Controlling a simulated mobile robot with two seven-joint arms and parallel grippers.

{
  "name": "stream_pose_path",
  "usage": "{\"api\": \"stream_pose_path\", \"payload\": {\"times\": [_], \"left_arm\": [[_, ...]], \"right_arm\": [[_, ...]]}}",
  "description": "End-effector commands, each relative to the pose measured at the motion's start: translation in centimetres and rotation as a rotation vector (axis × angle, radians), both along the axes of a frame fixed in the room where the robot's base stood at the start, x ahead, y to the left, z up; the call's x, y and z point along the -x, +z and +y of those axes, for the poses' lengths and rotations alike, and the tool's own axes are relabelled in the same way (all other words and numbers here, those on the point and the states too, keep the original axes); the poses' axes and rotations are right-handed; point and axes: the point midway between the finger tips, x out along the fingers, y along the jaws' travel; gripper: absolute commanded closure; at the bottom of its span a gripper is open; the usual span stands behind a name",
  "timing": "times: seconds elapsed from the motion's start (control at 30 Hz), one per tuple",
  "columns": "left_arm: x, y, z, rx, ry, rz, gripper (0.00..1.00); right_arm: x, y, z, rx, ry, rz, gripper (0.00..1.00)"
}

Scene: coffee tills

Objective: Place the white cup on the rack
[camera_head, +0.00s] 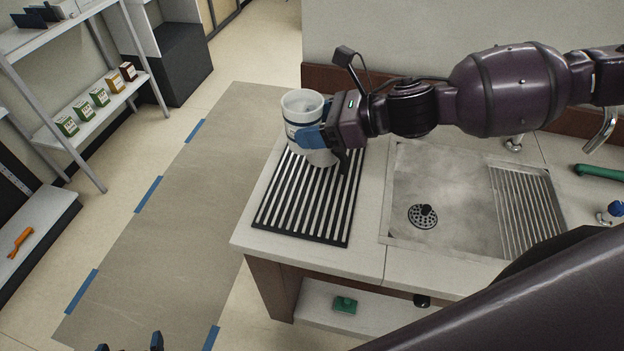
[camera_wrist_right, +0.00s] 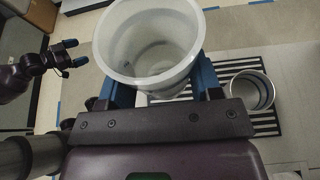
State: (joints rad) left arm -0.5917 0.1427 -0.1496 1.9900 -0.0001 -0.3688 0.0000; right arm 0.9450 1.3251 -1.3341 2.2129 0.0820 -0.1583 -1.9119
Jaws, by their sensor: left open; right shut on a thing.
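My right gripper (camera_head: 322,143) is shut on the white cup (camera_wrist_right: 147,45). The cup's open mouth faces the right wrist camera, and blue fingers press on both sides. It is at the far end of the black slatted rack (camera_head: 300,235); whether its base touches the slats is hidden. A second cup with a dark band (camera_wrist_right: 252,91) stands on the rack beside the held one in the wrist view. In the head view white cup surfaces overlap around my fingers. My left gripper (camera_head: 130,346) is open and empty, low at the left; the wrist view also shows it (camera_wrist_right: 65,55).
A sink (camera_head: 440,185) lies right of the rack, with a tap (camera_head: 602,130) behind it. The rack's near part is bare. A shelf at the left holds several small boxes (camera_head: 100,97). A green object (camera_head: 345,304) lies on the shelf below the counter.

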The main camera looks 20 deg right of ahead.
Motion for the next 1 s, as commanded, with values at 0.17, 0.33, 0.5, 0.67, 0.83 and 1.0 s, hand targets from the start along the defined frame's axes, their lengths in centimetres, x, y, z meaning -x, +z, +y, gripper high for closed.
{"api": "stream_pose_path", "payload": {"times": [0.17, 0.33, 0.5, 0.67, 0.83, 1.0], "left_arm": [[0.8, -1.1, 0.1, 0.000, 0.004, 0.017, 0.00], [1.2, -1.8, 0.1, 0.001, 0.005, 0.026, 0.00], [1.0, -2.2, 0.1, 0.001, 0.004, 0.024, 0.00], [0.8, -2.4, 0.0, 0.001, 0.003, 0.022, 0.00], [0.6, -2.4, 0.0, 0.001, 0.001, 0.018, 0.00], [0.5, -2.5, 0.0, 0.001, 0.001, 0.016, 0.00]], "right_arm": [[0.1, -3.4, 0.0, -0.002, -0.004, 0.006, 0.83], [0.0, -6.9, 0.0, -0.002, -0.004, 0.007, 0.83], [0.0, -10.6, 0.0, -0.002, -0.004, 0.006, 0.83], [0.0, -13.5, 0.0, -0.002, -0.003, 0.004, 0.83], [0.0, -15.0, 0.0, -0.001, -0.003, 0.001, 0.83], [0.0, -16.4, 0.0, -0.001, -0.003, 0.003, 0.83]]}}
